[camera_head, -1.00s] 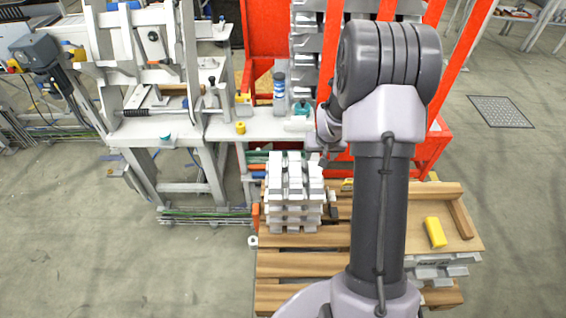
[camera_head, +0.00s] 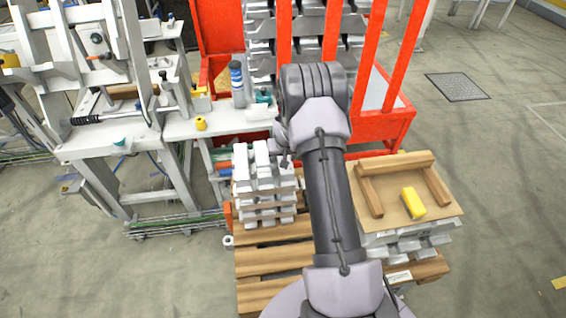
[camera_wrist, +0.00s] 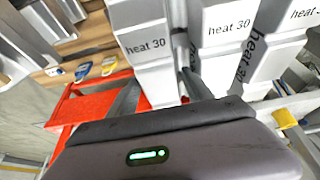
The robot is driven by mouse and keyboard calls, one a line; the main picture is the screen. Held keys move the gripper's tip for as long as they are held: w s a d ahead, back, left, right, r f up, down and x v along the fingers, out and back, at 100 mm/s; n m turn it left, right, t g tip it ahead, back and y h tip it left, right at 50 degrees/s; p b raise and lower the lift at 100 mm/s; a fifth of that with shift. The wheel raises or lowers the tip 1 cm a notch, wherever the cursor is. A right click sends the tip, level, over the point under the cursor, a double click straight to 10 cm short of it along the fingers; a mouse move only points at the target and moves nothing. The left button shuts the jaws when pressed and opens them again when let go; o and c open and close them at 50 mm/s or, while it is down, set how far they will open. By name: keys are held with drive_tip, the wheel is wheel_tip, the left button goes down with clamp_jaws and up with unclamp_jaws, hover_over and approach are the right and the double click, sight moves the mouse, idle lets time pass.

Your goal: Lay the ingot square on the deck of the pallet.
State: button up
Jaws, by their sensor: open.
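Silver ingots are stacked crosswise (camera_head: 262,205) on the left part of the wooden pallet (camera_head: 272,262). Bare deck slats show in front of the stack. My gripper (camera_head: 283,150) is at the stack's upper right side, mostly hidden behind my arm. In the wrist view my gripper (camera_wrist: 160,92) is open, its two dark fingers one on either side of a pale ingot (camera_wrist: 148,45) marked "heat 30". The fingertips are partly hidden, and I cannot tell whether they touch it. Other ingots (camera_wrist: 228,30) with the same marking lie close to its right.
A board (camera_head: 390,210) with wooden strips and a yellow block (camera_head: 413,203) lies on more ingots (camera_head: 405,245) at the right. A red rack (camera_head: 385,125) stands behind. A white workbench (camera_head: 105,145) is at the left. Open floor lies at the right.

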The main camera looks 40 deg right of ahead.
drive_tip(key=shift+c, duration=0.5)
clamp_jaws()
drive_tip(key=shift+r, duration=0.1)
drive_tip(key=shift+r+p, duration=0.9)
drive_tip(key=shift+r, duration=0.65)
drive_tip(key=s+d+r+b, duration=0.2)
drive_tip(key=s+b, duration=0.4)
drive_tip(key=s, duration=0.9)
drive_tip(key=shift+s+d, duration=0.35)
drive_tip(key=shift+d, duration=0.2)
